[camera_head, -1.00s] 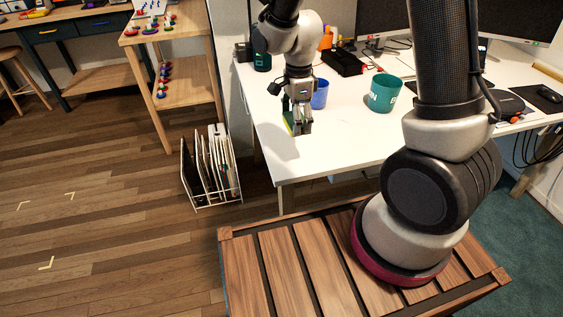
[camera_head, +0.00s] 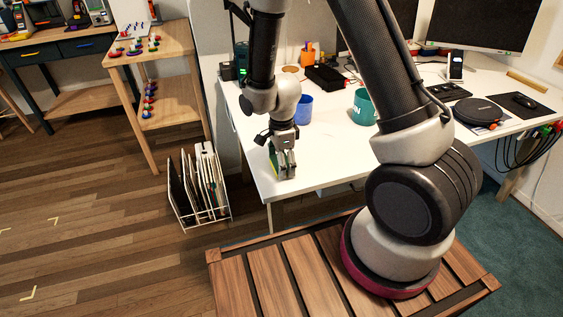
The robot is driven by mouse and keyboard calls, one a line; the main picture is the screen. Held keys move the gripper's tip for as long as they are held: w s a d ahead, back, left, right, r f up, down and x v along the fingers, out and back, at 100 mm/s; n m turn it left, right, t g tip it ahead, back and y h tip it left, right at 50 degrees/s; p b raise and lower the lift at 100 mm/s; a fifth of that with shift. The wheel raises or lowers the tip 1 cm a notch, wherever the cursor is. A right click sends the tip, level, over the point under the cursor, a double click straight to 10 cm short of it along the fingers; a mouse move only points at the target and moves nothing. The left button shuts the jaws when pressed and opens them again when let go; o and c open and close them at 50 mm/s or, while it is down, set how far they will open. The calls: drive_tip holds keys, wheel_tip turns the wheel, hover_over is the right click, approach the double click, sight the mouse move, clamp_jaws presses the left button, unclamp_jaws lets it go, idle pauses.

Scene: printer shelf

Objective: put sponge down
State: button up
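My gripper (camera_head: 284,174) points down over the near left corner of the white desk (camera_head: 328,155). It appears shut on a small green and yellow sponge (camera_head: 274,160), partly hidden by the fingers. The sponge is at or just above the desk top; I cannot tell whether it touches. The desk's front edge is close below the gripper.
A blue cup (camera_head: 303,107) stands behind the gripper, and a teal mug (camera_head: 363,107) is farther right. An orange pen holder (camera_head: 308,56) and a black box (camera_head: 327,76) are at the back. A wire file rack (camera_head: 199,186) stands on the floor at left. Desk between gripper and mug is clear.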

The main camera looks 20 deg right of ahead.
drive_tip(key=shift+f, duration=0.15)
drive_tip(key=o, duration=1.3)
drive_tip(key=shift+o, duration=0.2)
drive_tip(key=s+d+r+n+t, duration=0.1)
drive_tip(key=d+r+n, duration=0.1)
drive_tip(key=r, duration=0.8)
drive_tip(key=s+d+r+n, duration=0.1)
drive_tip(key=d+r+n, duration=0.15)
drive_tip(key=r, duration=0.85)
drive_tip(key=s+d+r+n+t, duration=0.1)
drive_tip(key=s+d+r+n, duration=0.4)
drive_tip(key=s, duration=0.3)
drive_tip(key=s+d+r+n+t, duration=0.2)
drive_tip(key=s+d+r+n, duration=0.3)
drive_tip(key=s+r+n, duration=0.3)
drive_tip(key=shift+s+d, duration=0.2)
drive_tip(key=shift+s, duration=0.35)
drive_tip(key=shift+n, duration=0.25)
